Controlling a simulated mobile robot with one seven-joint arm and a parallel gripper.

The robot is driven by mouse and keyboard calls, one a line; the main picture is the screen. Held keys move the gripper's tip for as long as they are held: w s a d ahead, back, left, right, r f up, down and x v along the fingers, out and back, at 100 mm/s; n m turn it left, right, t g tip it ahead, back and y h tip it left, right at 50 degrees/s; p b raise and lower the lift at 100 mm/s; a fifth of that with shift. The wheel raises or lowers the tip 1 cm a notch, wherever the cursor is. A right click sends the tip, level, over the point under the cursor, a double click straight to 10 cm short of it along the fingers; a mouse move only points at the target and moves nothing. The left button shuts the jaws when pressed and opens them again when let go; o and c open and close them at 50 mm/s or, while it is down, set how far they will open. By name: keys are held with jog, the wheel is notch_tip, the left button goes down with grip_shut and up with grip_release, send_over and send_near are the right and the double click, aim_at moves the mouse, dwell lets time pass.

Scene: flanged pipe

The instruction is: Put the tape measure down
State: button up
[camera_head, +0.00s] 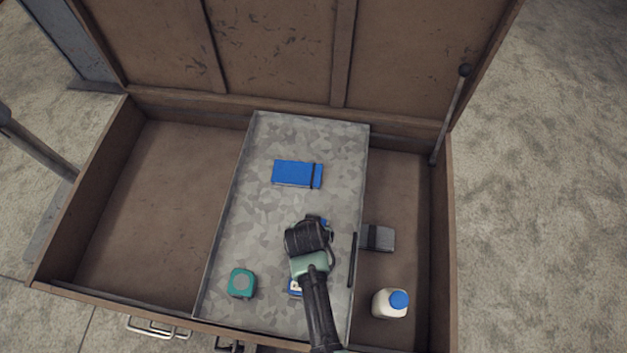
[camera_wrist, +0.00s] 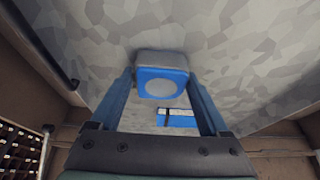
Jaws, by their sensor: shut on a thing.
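My gripper (camera_wrist: 162,83) is shut on a tape measure (camera_wrist: 162,72), a rounded block with a blue rim and a grey round face, held between both fingers. The tray surface is behind it; I cannot tell whether the two touch. In the head view my wrist hides most of the gripper, and only a small blue part (camera_head: 324,222) shows beside it, over the grey mottled tray (camera_head: 240,225). A second tape measure, green with a grey face (camera_head: 242,283), lies at the tray's near left.
The tray lies across an open brown case (camera_head: 150,200). A blue notebook (camera_head: 297,174) lies on the tray's far half. A blue-and-white item (camera_head: 295,287) is partly hidden by my arm. Right of the tray are a grey box (camera_head: 378,238) and a white bottle with blue cap (camera_head: 390,303).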

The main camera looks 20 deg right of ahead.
jog(key=o, duration=1.5)
jog(key=shift+r, duration=0.3)
jog(key=p+v, duration=0.2)
jog(key=v, duration=0.9)
jog(key=shift+s+a+r, duration=0.1)
jog(key=shift+r, duration=0.2)
